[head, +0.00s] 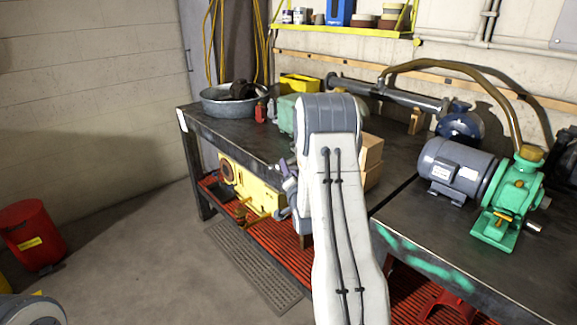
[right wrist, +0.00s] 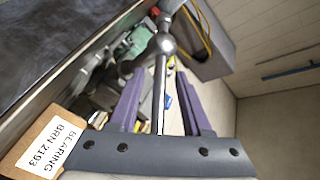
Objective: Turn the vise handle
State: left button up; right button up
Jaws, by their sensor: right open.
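The green vise (head: 286,114) sits at the workbench's front edge in the head view, partly hidden behind my right arm. In the right wrist view the vise (right wrist: 136,42) is at the upper middle. Its handle (right wrist: 160,82) is a silver bar with a round ball on it. The bar runs down between the two purple fingers of my right gripper (right wrist: 160,103). These fingers are open, with a gap on both sides of the bar. In the head view my right gripper (head: 289,184) shows in part at the bench's front edge. My left gripper is not in view.
The dark workbench (head: 232,130) holds a metal basin (head: 228,100), and a grey motor (head: 455,168) with a green pump (head: 512,195) stands at right. A cardboard box (right wrist: 47,142) labelled BEARING is close beside my right gripper. A red bin (head: 33,235) stands on the floor.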

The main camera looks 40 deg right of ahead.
jog(key=shift+w+d, duration=0.25)
jog(key=shift+w, duration=0.25)
grip_shut()
dwell(1.2)
